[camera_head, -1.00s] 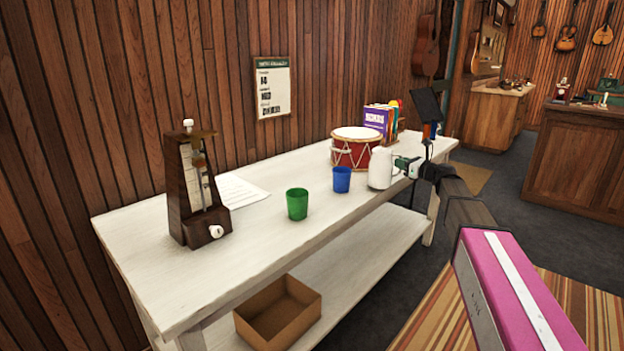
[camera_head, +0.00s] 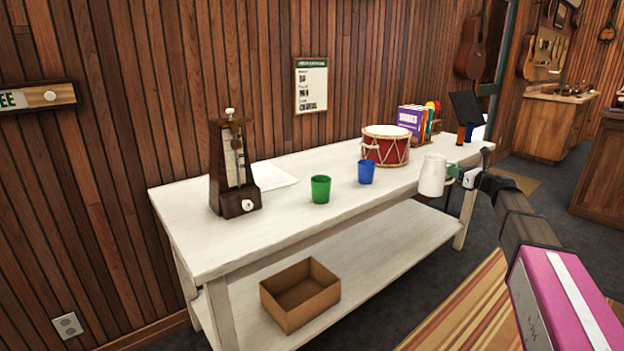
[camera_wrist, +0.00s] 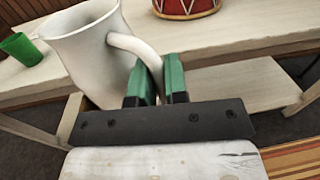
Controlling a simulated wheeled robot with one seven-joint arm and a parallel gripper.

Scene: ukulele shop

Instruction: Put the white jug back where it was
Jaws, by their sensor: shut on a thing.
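The white jug (camera_head: 432,175) is upright at the front edge of the white table (camera_head: 190,203), toward its right end. My gripper (camera_head: 463,174) is on the jug's right side, shut on its handle. In the wrist view the green fingers of my gripper (camera_wrist: 160,82) pinch the jug's curved handle, and the jug (camera_wrist: 92,50) leans in the picture. I cannot tell from the head view whether its base touches the table; in the wrist view it appears in front of the table edge.
A blue cup (camera_head: 366,172) and a green cup (camera_head: 320,189) stand left of the jug. A red drum (camera_head: 387,146) is behind it. A metronome (camera_head: 233,168) and paper (camera_head: 274,176) are at the left. Books (camera_head: 412,118) stand behind the drum. A cardboard box (camera_head: 300,293) is on the lower shelf.

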